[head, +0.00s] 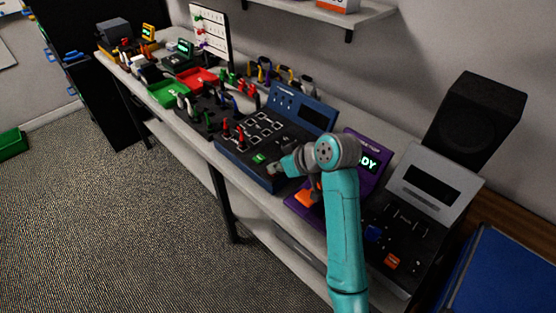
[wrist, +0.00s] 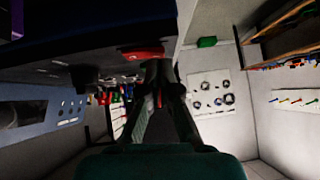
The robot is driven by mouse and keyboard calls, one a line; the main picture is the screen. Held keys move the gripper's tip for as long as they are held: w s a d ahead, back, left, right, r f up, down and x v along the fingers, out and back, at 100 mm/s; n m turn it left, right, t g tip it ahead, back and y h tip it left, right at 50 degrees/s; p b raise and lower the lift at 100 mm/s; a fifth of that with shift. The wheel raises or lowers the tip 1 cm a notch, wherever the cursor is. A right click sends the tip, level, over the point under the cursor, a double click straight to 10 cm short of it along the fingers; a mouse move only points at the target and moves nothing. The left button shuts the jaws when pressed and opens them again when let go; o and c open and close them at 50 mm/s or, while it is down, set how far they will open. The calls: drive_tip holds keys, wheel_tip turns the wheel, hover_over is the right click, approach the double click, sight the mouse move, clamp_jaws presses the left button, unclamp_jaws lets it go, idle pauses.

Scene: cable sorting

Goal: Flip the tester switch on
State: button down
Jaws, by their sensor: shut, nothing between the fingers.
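The blue tester-like device (head: 262,140) stands on the bench, with a dark sloping panel, several sockets, red probes (head: 241,138) and a small green patch (head: 259,158) near its front edge. My gripper (head: 274,169) is at its front right part, fingers pointing left. In the wrist view the shut, empty fingers (wrist: 159,72) sit right beside a red switch-like part (wrist: 143,52) on the dark panel; I cannot tell whether they touch. That red part does not show clearly in the head view. I cannot read the switch's position.
A purple device (head: 372,148) with a lit green display stands right of the blue one, partly behind my arm. A grey device (head: 437,177) and a black speaker (head: 476,120) are farther right. Red (head: 197,77) and green (head: 168,93) trays lie to the left.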

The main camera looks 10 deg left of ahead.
drive_tip(key=shift+f, duration=0.15)
drive_tip(key=shift+s+a+f, duration=0.1)
drive_tip(key=shift+f, duration=0.1)
idle(0.3)
drive_tip(key=shift+r, duration=0.1)
drive_tip(key=shift+w+d+r, duration=0.25)
drive_tip(key=shift+w+d, duration=0.25)
drive_tip(key=shift+w, duration=0.15)
drive_tip(key=shift+r, duration=0.1)
